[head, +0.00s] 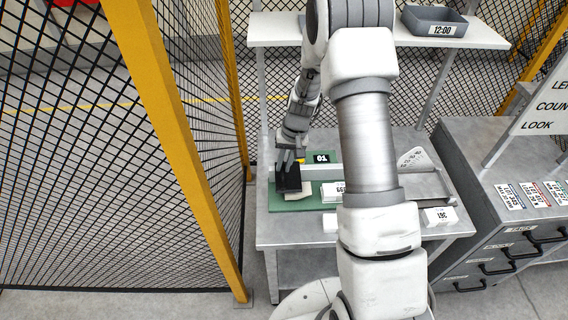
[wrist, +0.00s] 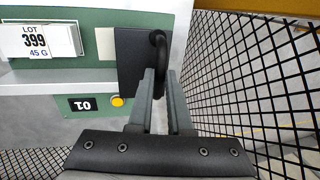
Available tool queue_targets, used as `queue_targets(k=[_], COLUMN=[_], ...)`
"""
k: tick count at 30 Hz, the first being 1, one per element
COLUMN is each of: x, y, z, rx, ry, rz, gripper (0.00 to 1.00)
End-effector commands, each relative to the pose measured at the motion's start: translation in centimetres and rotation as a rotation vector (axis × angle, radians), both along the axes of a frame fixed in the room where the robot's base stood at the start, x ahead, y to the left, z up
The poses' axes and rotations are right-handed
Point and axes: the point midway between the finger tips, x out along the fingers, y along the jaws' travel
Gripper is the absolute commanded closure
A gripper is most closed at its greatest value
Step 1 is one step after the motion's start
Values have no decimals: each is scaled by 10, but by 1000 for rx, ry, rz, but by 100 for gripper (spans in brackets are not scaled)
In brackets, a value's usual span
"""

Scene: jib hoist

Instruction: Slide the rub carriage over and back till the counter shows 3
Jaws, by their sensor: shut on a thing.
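The rub carriage is a dark block (head: 288,185) at the left end of the green rig base (head: 290,205) in the head view. In the wrist view the carriage (wrist: 132,62) is near the green base's right edge, with a black bar handle (wrist: 158,42). My gripper (head: 289,158) is at the carriage; in the wrist view its fingers (wrist: 165,75) are shut on the handle. The counter (head: 321,158) is a small black display that appears to read 01. It also shows in the wrist view (wrist: 82,104), beside a yellow button (wrist: 117,101).
A pale pad (head: 299,196) lies beside the carriage. A white block labelled LOT 399, 45 G (wrist: 42,41) stands on the base. Mesh fencing with a yellow post (head: 175,130) is close on the left. A shelf (head: 275,30) with a grey bin (head: 435,18) is behind.

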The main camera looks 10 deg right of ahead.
Motion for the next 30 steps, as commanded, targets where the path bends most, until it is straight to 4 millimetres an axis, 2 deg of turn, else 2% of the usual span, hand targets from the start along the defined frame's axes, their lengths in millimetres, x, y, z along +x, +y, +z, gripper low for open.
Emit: queue_targets(k=[25, 30], x=[0, -2], y=[0, -11], z=[1, -1], rx=[0, 0], ry=[0, -1], rz=[0, -2], gripper=[100, 100])
